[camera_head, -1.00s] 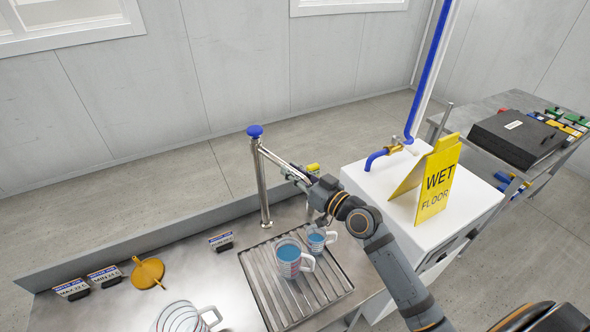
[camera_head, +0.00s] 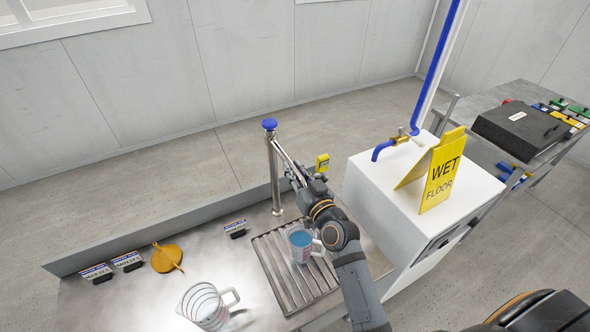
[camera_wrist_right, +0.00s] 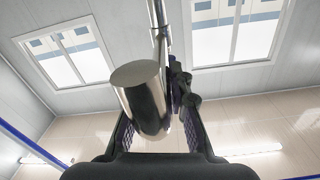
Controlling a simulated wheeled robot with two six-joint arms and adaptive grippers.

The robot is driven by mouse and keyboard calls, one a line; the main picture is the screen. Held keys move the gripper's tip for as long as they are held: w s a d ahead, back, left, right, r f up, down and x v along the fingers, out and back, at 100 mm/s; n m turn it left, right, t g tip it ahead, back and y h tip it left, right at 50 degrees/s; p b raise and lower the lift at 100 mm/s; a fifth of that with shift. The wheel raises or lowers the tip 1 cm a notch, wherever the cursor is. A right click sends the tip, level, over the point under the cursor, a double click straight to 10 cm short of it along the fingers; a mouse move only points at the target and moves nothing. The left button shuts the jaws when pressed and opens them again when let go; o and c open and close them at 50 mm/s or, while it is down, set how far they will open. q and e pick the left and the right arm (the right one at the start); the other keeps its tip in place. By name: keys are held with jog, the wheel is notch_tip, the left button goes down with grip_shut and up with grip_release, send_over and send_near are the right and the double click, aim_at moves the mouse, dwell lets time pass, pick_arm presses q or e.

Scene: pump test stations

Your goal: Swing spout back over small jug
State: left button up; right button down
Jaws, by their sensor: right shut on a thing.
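The pump spout is a metal arm (camera_head: 287,158) running from the upright post (camera_head: 275,175) with a blue cap, toward the right. My right gripper (camera_head: 303,182) is at its outer part. In the right wrist view a shiny metal spout end (camera_wrist_right: 142,98) sits between the two dark fingers of my right gripper (camera_wrist_right: 160,115), which is shut on the spout. A jug with blue liquid (camera_head: 301,245) stands on the slatted drain rack, below my arm. My left gripper is out of view.
A clear jug with red marks (camera_head: 205,304) and a yellow funnel (camera_head: 166,258) are on the steel bench. Small label stands (camera_head: 128,262) line its back. A yellow wet floor sign (camera_head: 441,180) stands on the white cabinet (camera_head: 385,198), right of my arm.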

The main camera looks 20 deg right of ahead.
jog(key=c, duration=1.2)
grip_release()
jog(key=shift+a, duration=0.15)
jog(key=s, duration=0.4)
jog(key=s+d, duration=0.1)
jog(key=s, duration=0.3)
jog(key=s+d, duration=0.1)
jog(key=s, duration=0.2)
jog(key=shift+s, duration=0.4)
